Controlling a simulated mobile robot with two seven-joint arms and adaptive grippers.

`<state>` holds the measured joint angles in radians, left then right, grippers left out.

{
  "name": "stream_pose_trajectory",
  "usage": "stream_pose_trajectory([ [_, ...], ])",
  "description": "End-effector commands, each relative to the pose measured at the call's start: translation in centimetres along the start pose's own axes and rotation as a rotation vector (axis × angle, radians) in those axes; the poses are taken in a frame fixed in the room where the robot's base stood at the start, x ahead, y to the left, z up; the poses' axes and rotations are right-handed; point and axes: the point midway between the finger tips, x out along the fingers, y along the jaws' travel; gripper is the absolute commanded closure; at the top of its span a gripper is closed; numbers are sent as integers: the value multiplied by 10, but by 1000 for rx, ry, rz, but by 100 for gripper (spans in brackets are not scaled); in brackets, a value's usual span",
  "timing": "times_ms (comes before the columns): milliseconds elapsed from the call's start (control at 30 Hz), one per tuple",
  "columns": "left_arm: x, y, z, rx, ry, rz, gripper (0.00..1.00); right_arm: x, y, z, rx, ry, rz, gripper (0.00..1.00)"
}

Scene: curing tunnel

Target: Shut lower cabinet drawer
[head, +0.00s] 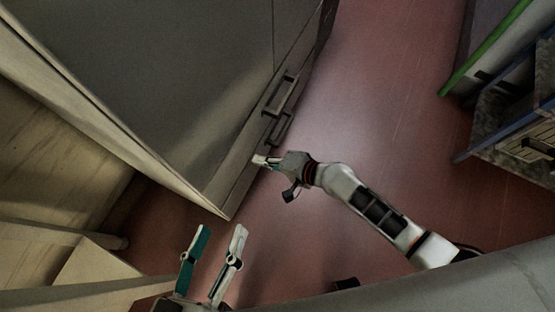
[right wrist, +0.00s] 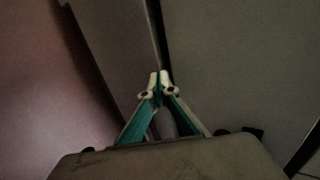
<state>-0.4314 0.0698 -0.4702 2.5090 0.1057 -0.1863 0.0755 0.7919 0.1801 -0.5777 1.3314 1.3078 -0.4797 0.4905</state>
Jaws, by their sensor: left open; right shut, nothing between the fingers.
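A large grey cabinet (head: 180,90) fills the upper left of the head view. Two dark bar handles, the upper one (head: 283,90) and the lower one (head: 278,128), sit on its front. I cannot tell how far the lower drawer stands out. My right gripper (head: 259,160) is shut and empty, its tips at the cabinet front below the handles. In the right wrist view its closed tips (right wrist: 160,76) are by a dark seam (right wrist: 157,30) between two grey panels; contact is unclear. My left gripper (head: 220,229) is open and empty, below the cabinet's lower corner.
Reddish floor (head: 385,80) is clear to the right of the cabinet. A shelf-like unit with a green edge (head: 485,50) and a blue-edged rack (head: 510,135) stand at the far right. Pale wooden panels (head: 45,165) are at the left.

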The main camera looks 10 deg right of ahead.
Motion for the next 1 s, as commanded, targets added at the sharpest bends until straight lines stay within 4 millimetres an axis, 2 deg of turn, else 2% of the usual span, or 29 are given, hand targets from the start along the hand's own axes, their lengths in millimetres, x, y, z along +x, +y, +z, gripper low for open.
stream_pose_trajectory([
  [300, 0, 0, 0, 2, 0, 1, 50, -61, 1, 0, -2, 0, 2, 100],
  [500, 0, 0, -1, 3, 1, 1, 50, -93, 1, 0, -2, 1, 1, 100],
  [700, 0, 0, -1, 3, 1, 1, 50, -107, 0, 0, -1, 0, 1, 100],
  [1000, 0, 0, -3, 4, 4, 2, 50, -107, -6, -2, -19, 8, -6, 100],
])
